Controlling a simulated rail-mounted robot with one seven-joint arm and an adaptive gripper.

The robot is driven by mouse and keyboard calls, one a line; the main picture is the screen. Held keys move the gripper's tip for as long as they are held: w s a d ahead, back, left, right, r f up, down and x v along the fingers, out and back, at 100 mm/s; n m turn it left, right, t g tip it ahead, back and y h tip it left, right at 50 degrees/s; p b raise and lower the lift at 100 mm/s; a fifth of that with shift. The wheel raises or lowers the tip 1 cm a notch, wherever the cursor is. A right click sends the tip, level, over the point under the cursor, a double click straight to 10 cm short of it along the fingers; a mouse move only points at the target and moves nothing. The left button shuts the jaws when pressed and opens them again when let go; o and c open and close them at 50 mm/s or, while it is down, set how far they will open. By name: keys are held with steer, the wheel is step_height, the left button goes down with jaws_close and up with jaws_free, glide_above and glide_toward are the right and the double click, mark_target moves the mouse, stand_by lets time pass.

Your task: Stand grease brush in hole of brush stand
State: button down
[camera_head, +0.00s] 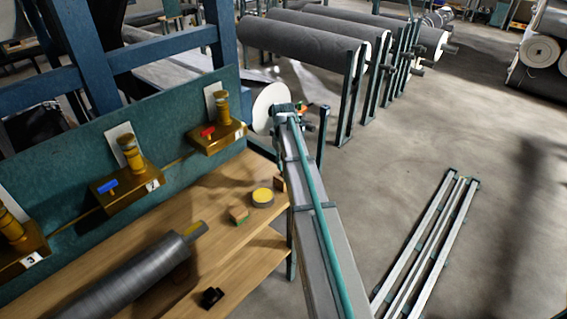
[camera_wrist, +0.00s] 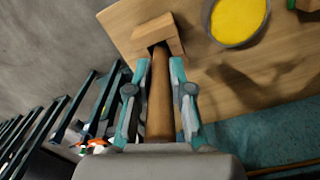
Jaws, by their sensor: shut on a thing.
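In the wrist view, my gripper (camera_wrist: 160,72) is shut on a brown rod-like handle, taken to be the grease brush (camera_wrist: 160,108). The brush points away from the camera; its far end overlaps a small wooden block (camera_wrist: 163,27), likely the brush stand. A dark patch shows where they meet. I cannot tell whether the brush is in the hole, touching or above it. In the head view the block (camera_head: 280,184) stands near the bench's right edge, beside my arm. My gripper's fingers and the brush are not clear there.
A round tin with a yellow top (camera_head: 263,197) stands beside the block. Another small block with green at its base (camera_head: 238,215) is left of it. A grey roll (camera_head: 135,278) lies on the wooden bench (camera_head: 255,237). Valve units (camera_head: 217,138) line the green back panel.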

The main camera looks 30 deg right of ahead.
steer(key=shift+f, duration=0.6)
steer(key=c, duration=1)
jaws_free()
steer(key=shift+o, duration=0.2)
steer(key=shift+r, duration=0.1)
step_height(320, 180, up, 12)
